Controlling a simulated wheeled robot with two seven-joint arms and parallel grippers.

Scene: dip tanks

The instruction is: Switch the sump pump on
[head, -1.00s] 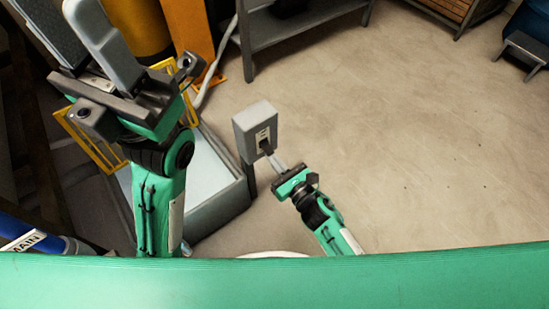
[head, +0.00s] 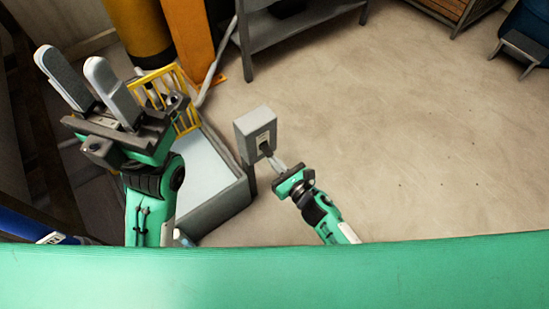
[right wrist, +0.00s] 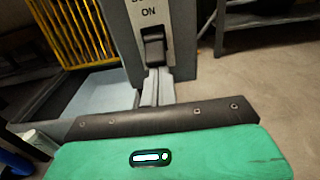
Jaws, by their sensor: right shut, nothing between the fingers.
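The grey switch box (head: 256,131) stands on a post beside the tank, its front panel facing my right arm. In the right wrist view its pale panel (right wrist: 149,14) reads "ON", with more lettering cut off above. A black switch lever (right wrist: 154,46) sits below "ON"; I cannot tell its setting. My right gripper (head: 271,157) is shut and empty. Its fingertips (right wrist: 158,73) are at the lower end of the lever, seemingly touching or very close. My left gripper (head: 68,68) is open and empty, raised at the left, away from the box.
A grey-walled tank (head: 226,203) with a pale inside lies left of the box. A yellow grille (head: 158,88), an orange post (head: 189,42) and a grey metal table (head: 300,32) stand behind. The floor (head: 400,140) to the right is clear.

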